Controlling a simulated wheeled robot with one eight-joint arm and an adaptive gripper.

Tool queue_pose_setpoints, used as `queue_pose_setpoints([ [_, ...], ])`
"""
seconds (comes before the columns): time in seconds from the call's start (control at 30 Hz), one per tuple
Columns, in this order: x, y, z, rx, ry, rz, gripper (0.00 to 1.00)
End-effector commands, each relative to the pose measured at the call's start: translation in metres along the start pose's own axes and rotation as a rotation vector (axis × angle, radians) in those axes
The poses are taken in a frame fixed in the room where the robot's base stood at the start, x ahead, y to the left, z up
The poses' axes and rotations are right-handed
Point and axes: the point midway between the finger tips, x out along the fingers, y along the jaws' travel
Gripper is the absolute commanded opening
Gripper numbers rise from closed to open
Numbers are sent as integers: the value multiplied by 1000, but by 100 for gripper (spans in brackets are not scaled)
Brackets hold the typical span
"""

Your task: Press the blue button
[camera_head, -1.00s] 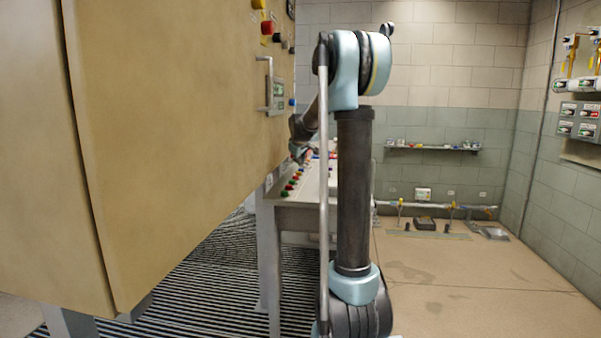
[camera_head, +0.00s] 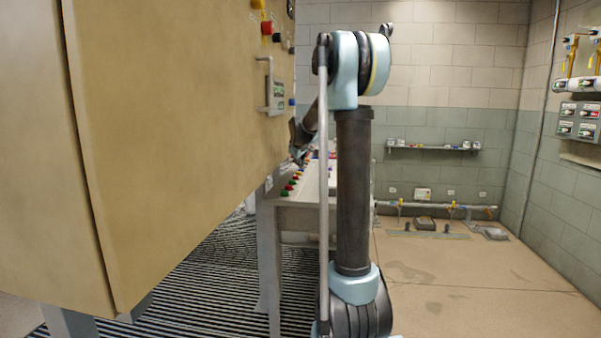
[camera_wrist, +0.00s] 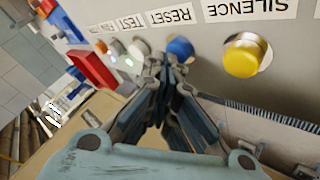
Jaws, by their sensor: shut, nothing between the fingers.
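The blue button (camera_wrist: 180,48) shows in the wrist view on a grey panel (camera_wrist: 215,45), below the label RESET. My gripper (camera_wrist: 170,64) is shut and empty, its fingertips right in front of the blue button and overlapping its lower part. I cannot tell whether they touch it. In the head view my arm's far end is beside the tan cabinet, and the fingertips are hidden there. A small blue spot (camera_head: 292,102) shows on the cabinet's edge; I cannot tell if it is the same button.
A yellow button (camera_wrist: 246,56) sits beside the blue one, below SILENCE. White buttons (camera_wrist: 138,49) and a red part (camera_wrist: 92,68) lie to the left. The tan cabinet (camera_head: 170,150) fills the head view's left. A console (camera_head: 310,190) stands behind my arm; floor at right is open.

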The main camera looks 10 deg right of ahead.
Motion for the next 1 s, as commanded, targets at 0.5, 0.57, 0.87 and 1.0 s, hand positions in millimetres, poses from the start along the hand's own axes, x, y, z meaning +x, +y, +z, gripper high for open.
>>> queue_pose_setpoints([
  [0.5,-8,6,-6,0,0,0,0],
  [0.57,-10,7,-8,0,0,0,0],
  [0.87,-12,9,-9,0,0,0,0],
  [1.0,-13,10,-10,0,0,0,0],
])
